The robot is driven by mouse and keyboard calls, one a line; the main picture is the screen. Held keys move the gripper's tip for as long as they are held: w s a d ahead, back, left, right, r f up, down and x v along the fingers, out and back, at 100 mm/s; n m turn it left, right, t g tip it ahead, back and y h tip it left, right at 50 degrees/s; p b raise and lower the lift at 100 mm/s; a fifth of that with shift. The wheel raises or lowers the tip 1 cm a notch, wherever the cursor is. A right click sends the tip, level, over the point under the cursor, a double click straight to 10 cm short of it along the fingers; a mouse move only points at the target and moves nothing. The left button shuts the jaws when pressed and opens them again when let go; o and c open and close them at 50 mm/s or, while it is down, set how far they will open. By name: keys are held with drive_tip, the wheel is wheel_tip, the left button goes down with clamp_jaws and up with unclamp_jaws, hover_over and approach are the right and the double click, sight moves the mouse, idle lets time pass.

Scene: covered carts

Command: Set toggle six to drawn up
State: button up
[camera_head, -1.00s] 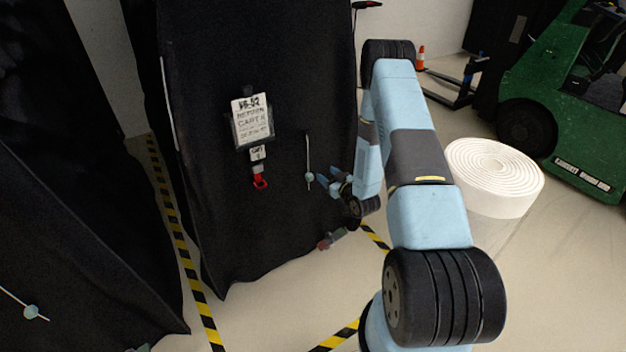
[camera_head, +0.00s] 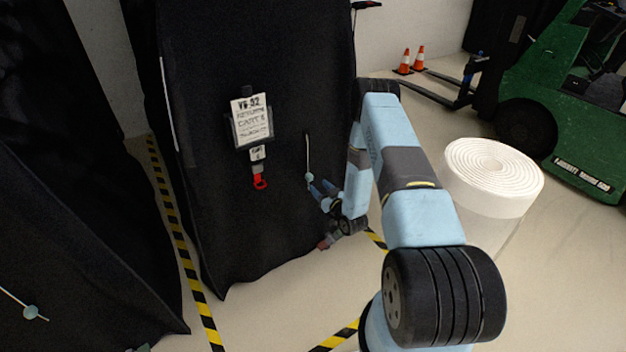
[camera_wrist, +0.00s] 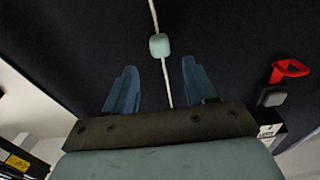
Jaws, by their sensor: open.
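A pale green cord toggle (camera_head: 309,177) sits on a thin whitish cord that hangs down the front of the black covered cart (camera_head: 290,90). In the wrist view, the toggle (camera_wrist: 159,45) is just beyond my fingertips, centred between them, and the cord runs on down between the fingers. My gripper (camera_head: 319,189) is open and empty beside the toggle; its two blue fingers also show in the wrist view (camera_wrist: 160,68). I see no contact with the toggle. A number on the toggle is not visible.
A cart label (camera_head: 252,120) and a red pull (camera_head: 260,183) hang left of the cord; the red pull is at right in the wrist view (camera_wrist: 290,69). Another covered cart (camera_head: 70,220) with its own toggle (camera_head: 30,312) stands left. A white roll (camera_head: 492,175) and green forklift (camera_head: 580,110) stand right.

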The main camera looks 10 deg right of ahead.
sight(312, 178)
drive_tip(key=x, duration=0.6)
drive_tip(key=shift+w+a, duration=0.1)
drive_tip(key=shift+w, duration=0.3)
clamp_jaws()
